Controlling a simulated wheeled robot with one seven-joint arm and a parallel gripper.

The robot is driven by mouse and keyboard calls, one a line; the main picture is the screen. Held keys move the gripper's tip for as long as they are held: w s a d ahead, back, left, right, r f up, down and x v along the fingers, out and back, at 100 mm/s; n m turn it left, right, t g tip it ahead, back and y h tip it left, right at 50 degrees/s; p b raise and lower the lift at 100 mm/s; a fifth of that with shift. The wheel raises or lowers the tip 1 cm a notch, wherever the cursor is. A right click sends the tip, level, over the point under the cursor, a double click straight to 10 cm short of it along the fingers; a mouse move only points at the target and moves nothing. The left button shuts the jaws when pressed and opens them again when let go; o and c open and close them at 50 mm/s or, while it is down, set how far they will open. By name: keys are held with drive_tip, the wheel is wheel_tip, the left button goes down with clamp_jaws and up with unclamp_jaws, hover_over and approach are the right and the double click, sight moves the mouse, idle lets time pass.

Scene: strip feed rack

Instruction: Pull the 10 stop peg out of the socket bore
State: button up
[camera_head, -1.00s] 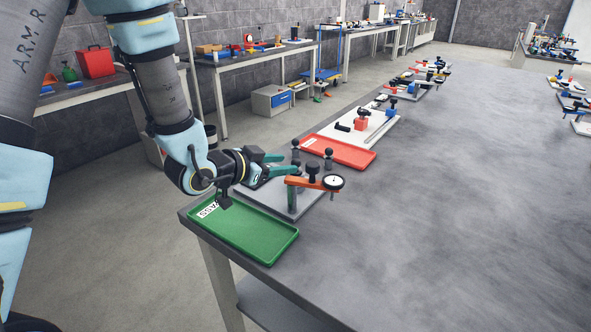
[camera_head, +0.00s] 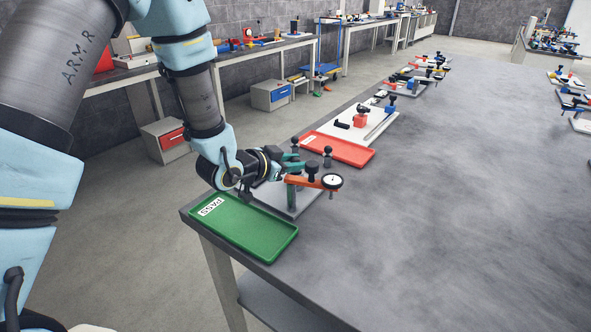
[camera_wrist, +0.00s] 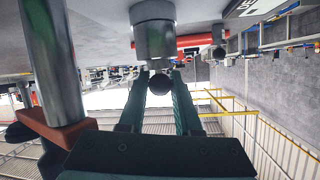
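The stop peg's black ball knob (camera_wrist: 159,84) sits at the end of a grey metal cylinder (camera_wrist: 155,38) in the wrist view, which is upside down. In the head view I take it to be the right-hand knob (camera_head: 328,154) on the grey fixture plate (camera_head: 283,203). My gripper (camera_head: 302,162) is open, its green fingers pointing toward that knob. In the wrist view the knob shows between the fingertips (camera_wrist: 162,76). In the head view the fingertips appear short of it. The bore itself is hidden and no "10" marking is readable.
A dial gauge (camera_head: 331,181) on an orange arm stands close on the near side. A second black knob (camera_head: 294,142) stands on the far side. A green PASS tray (camera_head: 252,231) is in front and a red tray (camera_head: 352,153) behind.

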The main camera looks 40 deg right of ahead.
sight(296, 158)
clamp_jaws()
drive_tip(key=shift+r, duration=0.15)
wheel_tip(296, 158, up, 9)
drive_tip(key=shift+r+b, duration=0.2)
drive_tip(key=shift+b, duration=0.75)
drive_tip(key=shift+r+p, duration=1.05)
drive_tip(key=shift+r, duration=0.65)
drive_tip(key=shift+r+p, duration=1.05)
drive_tip(key=shift+r, duration=0.4)
